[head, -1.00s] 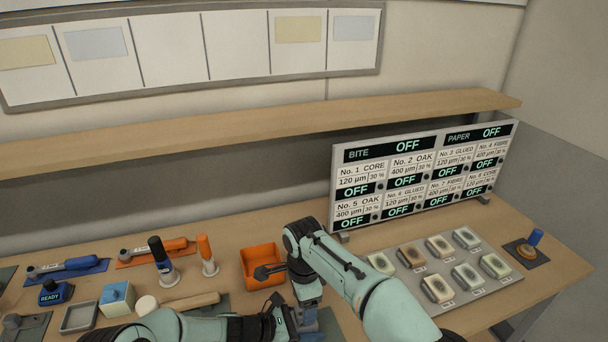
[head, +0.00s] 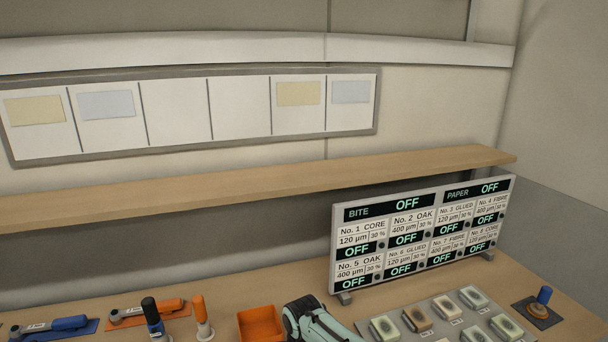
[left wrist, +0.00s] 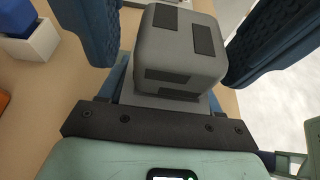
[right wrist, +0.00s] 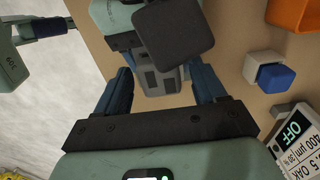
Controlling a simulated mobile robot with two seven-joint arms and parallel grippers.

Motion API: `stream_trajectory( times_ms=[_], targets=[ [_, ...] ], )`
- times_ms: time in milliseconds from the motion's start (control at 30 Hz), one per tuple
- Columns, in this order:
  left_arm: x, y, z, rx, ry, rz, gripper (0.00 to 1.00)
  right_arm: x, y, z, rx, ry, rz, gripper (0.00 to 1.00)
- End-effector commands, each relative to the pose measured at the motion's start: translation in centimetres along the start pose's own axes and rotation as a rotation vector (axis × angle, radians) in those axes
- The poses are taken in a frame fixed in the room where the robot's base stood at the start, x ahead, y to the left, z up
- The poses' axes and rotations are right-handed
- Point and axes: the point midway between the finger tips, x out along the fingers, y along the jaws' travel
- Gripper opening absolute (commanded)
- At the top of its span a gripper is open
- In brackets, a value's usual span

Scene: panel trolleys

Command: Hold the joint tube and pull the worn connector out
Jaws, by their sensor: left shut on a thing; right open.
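My left gripper (left wrist: 178,40) is shut on a grey rounded block (left wrist: 180,70) with dark rectangular patches, seen in the left wrist view between its blue fingers. The right wrist view shows a grey patched piece (right wrist: 158,82) between the spread blue fingers of my right gripper (right wrist: 163,76), which is open. I cannot tell whether those fingers touch it. A dark square piece (right wrist: 173,38) hides its upper part. No joint tube or worn connector can be identified. In the head view neither gripper shows, only part of my teal arm at the bottom edge.
An orange bin (head: 260,323) stands on the wooden bench beside my arm. A display board (head: 420,235) reading OFF stands behind a tray of several pads (head: 470,330). Orange- and blue-handled tools (head: 150,312) lie left. A blue-and-white block (right wrist: 270,76) sits near the right gripper.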

Motion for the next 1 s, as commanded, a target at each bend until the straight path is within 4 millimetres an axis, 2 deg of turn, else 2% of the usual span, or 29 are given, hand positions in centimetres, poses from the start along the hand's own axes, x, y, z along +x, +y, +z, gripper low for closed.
stream_trajectory(
  times_ms=[533, 567, 700, 767, 1000],
  targets=[
    [0.0, 0.02, 0.11, 0.001, -0.002, 0.0, 0.27, 0.0, 0.01, 0.03, -0.001, 0.0, 0.0, 0.7],
    [0.0, 0.02, 0.11, 0.001, -0.002, 0.0, 0.27, 0.0, 0.01, 0.03, -0.001, 0.0, 0.0, 0.64],
    [0.0, 0.02, 0.11, 0.001, -0.002, 0.0, 0.27, 0.0, 0.01, 0.03, -0.001, 0.0, 0.0, 0.18],
    [0.0, 0.02, 0.11, 0.001, -0.002, 0.0, 0.27, 0.0, 0.01, 0.03, -0.001, 0.0, 0.0, 0.0],
    [0.0, 0.02, 0.11, 0.001, -0.002, 0.0, 0.27, -0.54, -0.03, 0.03, -0.001, 0.0, -0.001, 0.0]
  ],
)
